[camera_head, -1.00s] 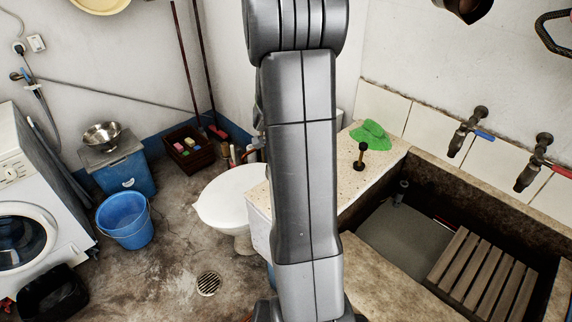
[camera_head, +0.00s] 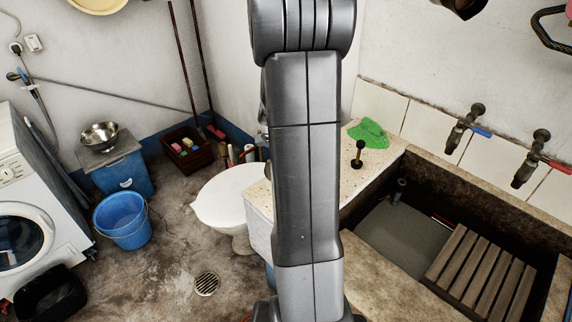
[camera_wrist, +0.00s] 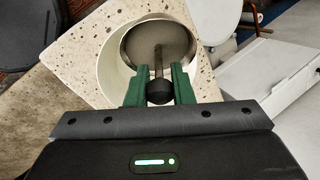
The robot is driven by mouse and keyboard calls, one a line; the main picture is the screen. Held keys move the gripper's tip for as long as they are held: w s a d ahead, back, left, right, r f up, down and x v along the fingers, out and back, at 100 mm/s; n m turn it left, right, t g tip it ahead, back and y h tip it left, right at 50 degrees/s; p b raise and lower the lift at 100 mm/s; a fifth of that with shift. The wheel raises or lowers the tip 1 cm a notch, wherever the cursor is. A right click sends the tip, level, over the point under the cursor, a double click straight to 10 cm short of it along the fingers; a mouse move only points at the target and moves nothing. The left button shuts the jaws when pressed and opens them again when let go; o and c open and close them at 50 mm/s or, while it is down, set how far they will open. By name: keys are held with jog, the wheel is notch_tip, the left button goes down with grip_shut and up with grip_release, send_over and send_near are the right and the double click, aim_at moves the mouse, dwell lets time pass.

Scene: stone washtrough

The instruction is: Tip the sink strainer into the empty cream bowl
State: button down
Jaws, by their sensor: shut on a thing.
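In the wrist view my gripper (camera_wrist: 158,76) has its green fingers shut on the handle of the sink strainer (camera_wrist: 160,38). The handle is a thin dark rod ending in a black knob. The strainer's round grey metal face shows beyond the fingertips, over or inside the cream bowl (camera_wrist: 111,76). I cannot tell whether it touches the bowl, and its contents cannot be made out. The bowl stands on the speckled counter (camera_wrist: 80,62). In the head view my arm hides the gripper, strainer and bowl.
On the counter in the head view are a green cloth-like thing (camera_head: 368,131) and a dark upright knobbed object (camera_head: 358,154). The stone trough (camera_head: 490,185) with a slatted wooden rack (camera_head: 480,268) lies right, under two taps. A white-lidded toilet (camera_head: 228,193) stands left.

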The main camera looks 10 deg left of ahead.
jog(key=shift+d+f+y+b, duration=0.2)
jog(key=shift+d+y+b, duration=0.25)
jog(key=shift+b, duration=0.5)
jog(key=shift+r+y, duration=0.2)
jog(key=shift+y, duration=0.05)
jog(key=shift+d+f+b, duration=0.1)
jog(key=shift+b, duration=0.4)
jog(key=d+y+b, duration=0.1)
jog(key=b, duration=0.2)
jog(key=shift+s+d+y, duration=0.1)
jog(key=shift+y, duration=0.3)
jog(key=shift+b, duration=0.3)
jog(key=shift+d+b, duration=0.1)
jog(key=shift+b, duration=0.2)
